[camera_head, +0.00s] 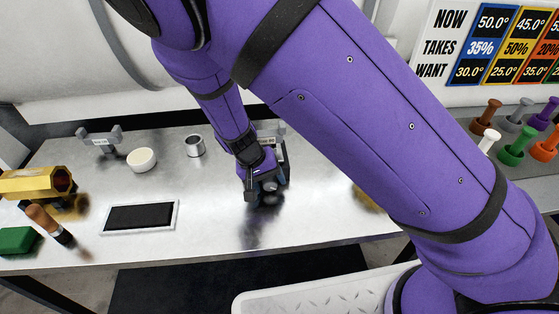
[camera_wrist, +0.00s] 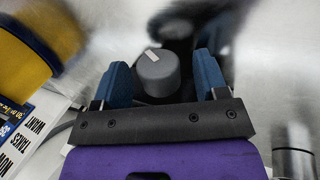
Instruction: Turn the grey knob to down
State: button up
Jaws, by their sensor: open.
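The grey knob (camera_wrist: 160,80) is a round dial with a white pointer mark on its face. In the wrist view the mark lies off-centre toward the upper left. My gripper (camera_wrist: 160,61) is open, with one blue finger on each side of the knob. The left finger is very close to the knob and a small gap shows at the right; I cannot tell whether either touches. In the head view my gripper (camera_head: 267,190) is low over the metal table, and the knob (camera_head: 270,187) is partly hidden between the fingers.
A metal cup (camera_head: 195,146), white bowl (camera_head: 141,159) and black pad (camera_head: 139,217) lie left of my gripper. A wooden-handled tool (camera_head: 45,221), green block (camera_head: 17,240) and yellow hexagonal object (camera_head: 38,183) are farther left. Coloured pegs (camera_head: 515,140) stand at the right. My arm hides the table's right part.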

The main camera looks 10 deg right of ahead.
jog(key=shift+d+y, duration=0.15)
jog(key=shift+y, duration=0.8)
jog(key=shift+d+y, duration=0.15)
jog(key=shift+y, duration=0.8)
jog(key=shift+y, duration=0.4)
jog(key=shift+d+y, duration=0.2)
jog(key=shift+y, duration=1.7)
jog(key=v, duration=1)
jog(key=shift+d+r, duration=0.15)
jog(key=shift+r, duration=0.25)
jog(key=shift+s, duration=0.15)
jog(key=shift+s+a+f+m+h, duration=0.15)
jog(key=shift+a+f+h, duration=0.4)
jog(key=shift+f, duration=1.15)
jog(key=shift+w+a+f+m+h, duration=0.1)
jog(key=shift+a+f+h, duration=0.1)
jog(key=shift+a+f, duration=1.1)
jog(key=shift+s+a+f+m+h, duration=0.15)
jog(key=shift+a+f+h, duration=0.2)
jog(key=shift+f, duration=1.75)
jog(key=shift+c, duration=0.2)
